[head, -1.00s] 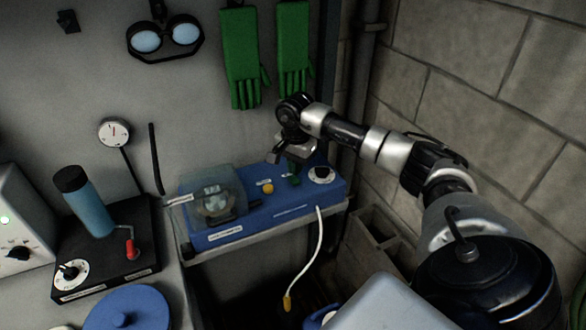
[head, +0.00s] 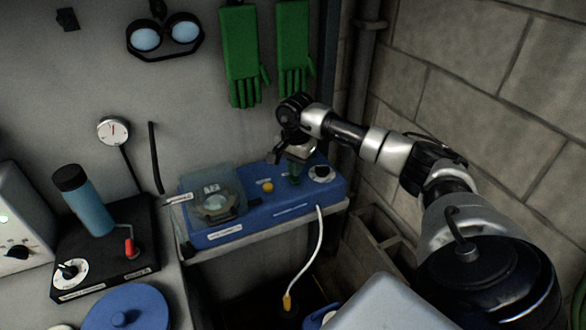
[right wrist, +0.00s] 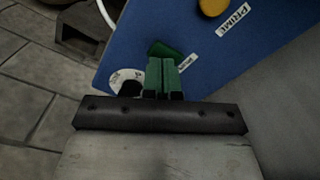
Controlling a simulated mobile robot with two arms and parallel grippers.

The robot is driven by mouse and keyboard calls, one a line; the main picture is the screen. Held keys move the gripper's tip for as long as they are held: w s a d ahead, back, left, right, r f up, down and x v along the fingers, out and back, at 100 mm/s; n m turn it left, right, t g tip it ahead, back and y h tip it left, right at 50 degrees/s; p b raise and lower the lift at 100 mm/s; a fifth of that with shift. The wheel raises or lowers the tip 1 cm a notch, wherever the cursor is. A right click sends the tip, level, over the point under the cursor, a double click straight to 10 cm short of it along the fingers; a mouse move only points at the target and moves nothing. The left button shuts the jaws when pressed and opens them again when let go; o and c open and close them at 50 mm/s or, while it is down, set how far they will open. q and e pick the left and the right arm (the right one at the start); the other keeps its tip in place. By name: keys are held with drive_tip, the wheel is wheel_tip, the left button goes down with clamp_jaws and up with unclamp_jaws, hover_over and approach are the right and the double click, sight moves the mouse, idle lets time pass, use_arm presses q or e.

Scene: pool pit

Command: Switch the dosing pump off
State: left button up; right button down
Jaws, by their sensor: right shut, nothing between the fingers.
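The dosing pump is a blue box (head: 230,229) on a small shelf, with a clear cover (head: 213,197) over its rotor, a yellow button (head: 267,187) and a black knob (head: 321,172) on a white dial. In the right wrist view a green switch (right wrist: 172,50) lies on the blue top between the dial (right wrist: 126,82) and the yellow PRIME button (right wrist: 212,6). My right gripper (head: 295,176) points down over the switch. Its green fingers (right wrist: 163,77) are together and empty, and they partly cover the switch. I cannot tell whether they touch it. My left gripper is out of view.
A white cable (head: 319,240) with a yellow end hangs from the pump's front. A black stirrer base (head: 110,260) with a blue bottle (head: 85,200) stands to the left. Green gloves (head: 243,55) hang above. A block wall (head: 480,80) bounds the right.

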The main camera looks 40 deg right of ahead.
sight(294, 179)
drive_tip(key=shift+s+f+b, duration=0.1)
drive_tip(key=shift+f+b, duration=1)
drive_tip(key=shift+f, duration=0.35)
idle(0.5)
drive_tip(key=shift+r, duration=0.15)
